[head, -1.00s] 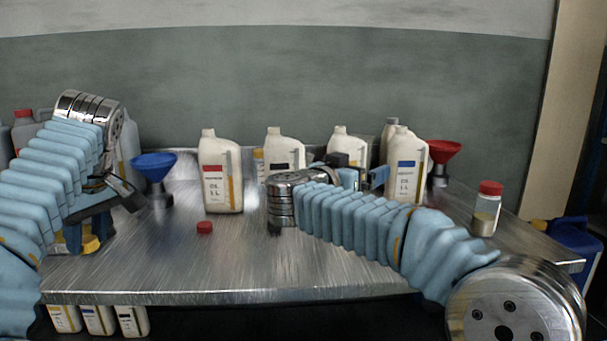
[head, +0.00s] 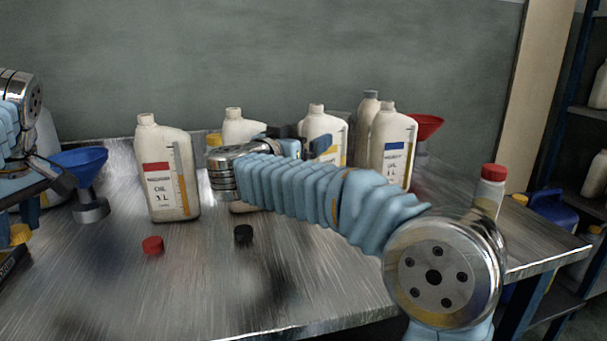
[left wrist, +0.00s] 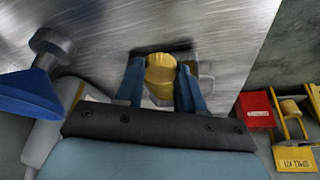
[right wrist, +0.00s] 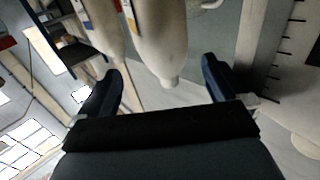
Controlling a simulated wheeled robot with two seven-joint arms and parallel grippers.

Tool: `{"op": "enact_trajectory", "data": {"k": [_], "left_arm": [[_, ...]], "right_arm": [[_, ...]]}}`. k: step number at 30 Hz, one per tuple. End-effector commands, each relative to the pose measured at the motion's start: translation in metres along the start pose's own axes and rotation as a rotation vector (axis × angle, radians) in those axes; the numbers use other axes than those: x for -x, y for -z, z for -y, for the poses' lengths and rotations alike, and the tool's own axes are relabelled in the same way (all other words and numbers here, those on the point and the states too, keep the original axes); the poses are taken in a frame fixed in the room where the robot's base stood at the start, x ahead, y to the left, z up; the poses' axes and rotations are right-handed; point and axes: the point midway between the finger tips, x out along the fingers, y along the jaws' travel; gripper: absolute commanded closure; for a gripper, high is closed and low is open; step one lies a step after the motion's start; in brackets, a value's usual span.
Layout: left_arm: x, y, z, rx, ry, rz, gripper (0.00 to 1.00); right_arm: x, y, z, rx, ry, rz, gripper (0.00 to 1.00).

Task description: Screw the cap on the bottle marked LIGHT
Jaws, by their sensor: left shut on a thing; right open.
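My left gripper (left wrist: 160,88) is shut on a yellow cap (left wrist: 159,72). In the head view its arm is cut by the left edge, with the yellow cap (head: 20,233) low beside it. White oil bottles stand in a row, with a red label (head: 167,170), a yellow label (head: 338,130) and a blue label (head: 393,140). Another bottle (head: 240,128) is partly behind my right arm. The word LIGHT cannot be read. My right gripper (head: 308,148) is open before the yellow-label bottle. In the right wrist view a white bottle neck (right wrist: 168,78) lies between its spread fingers.
A red cap (head: 152,246) and a black cap (head: 243,234) lie on the metal table (head: 200,285). A blue funnel (head: 80,163) is at left, a red funnel (head: 427,124) at back right. A red-capped jar (head: 490,188) stands near the right edge. The front middle is clear.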

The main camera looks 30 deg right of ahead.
Motion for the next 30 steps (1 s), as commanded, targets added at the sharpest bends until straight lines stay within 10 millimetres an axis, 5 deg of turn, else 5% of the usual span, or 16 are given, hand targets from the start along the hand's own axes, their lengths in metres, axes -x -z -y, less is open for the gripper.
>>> {"op": "enact_trajectory", "data": {"k": [11, 30], "left_arm": [[-0.014, -0.006, 0.000, 0.000, 0.000, 0.000, 0.89], [-0.010, -0.004, 0.000, 0.000, 0.000, 0.000, 0.89]], "right_arm": [[0.000, -0.073, 0.000, 0.003, 0.000, 0.001, 0.00], [-0.030, -0.072, -0.001, 0.001, -0.003, 0.000, 0.00]]}}
